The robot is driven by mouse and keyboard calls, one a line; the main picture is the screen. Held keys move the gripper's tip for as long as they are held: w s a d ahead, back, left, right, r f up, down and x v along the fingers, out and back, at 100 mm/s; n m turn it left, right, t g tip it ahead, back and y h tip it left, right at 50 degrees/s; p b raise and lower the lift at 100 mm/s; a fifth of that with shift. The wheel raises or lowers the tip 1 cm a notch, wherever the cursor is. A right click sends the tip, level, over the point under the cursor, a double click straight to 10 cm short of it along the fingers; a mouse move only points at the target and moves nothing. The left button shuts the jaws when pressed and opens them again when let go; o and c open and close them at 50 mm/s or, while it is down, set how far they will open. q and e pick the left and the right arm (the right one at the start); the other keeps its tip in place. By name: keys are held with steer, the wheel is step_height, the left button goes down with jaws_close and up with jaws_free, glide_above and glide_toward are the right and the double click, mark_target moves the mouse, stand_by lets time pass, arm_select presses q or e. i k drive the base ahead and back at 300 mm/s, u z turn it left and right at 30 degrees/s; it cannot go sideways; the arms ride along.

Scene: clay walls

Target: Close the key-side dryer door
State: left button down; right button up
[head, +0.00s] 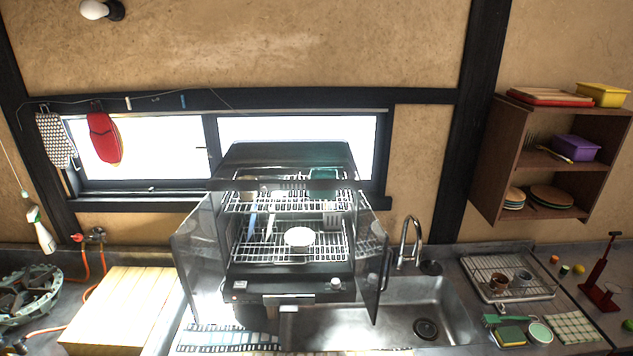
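The dish dryer (290,160) stands on the counter, a dark box with wire racks inside. Its left door (201,245) and right door (371,262) are both dark see-through panels, and both stand swung open toward me. A small light panel, perhaps the keys, (240,285) is at the front's lower left, on the left door's side. A round knob (336,283) is at the lower right. A white bowl (299,237) sits on the lower rack. Neither of my grippers shows in the head view.
A metal sink (455,310) with a tap (411,240) is right of the dryer. A wooden board (120,307) and a gas burner (28,293) are to the left. A dish tray (507,285) and wall shelf (482,180) are at the right.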

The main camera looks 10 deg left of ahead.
mark_target(196, 255)
steer(key=u, duration=2.75)
steer(key=i, duration=2.2)
steer(key=z, duration=3.4)
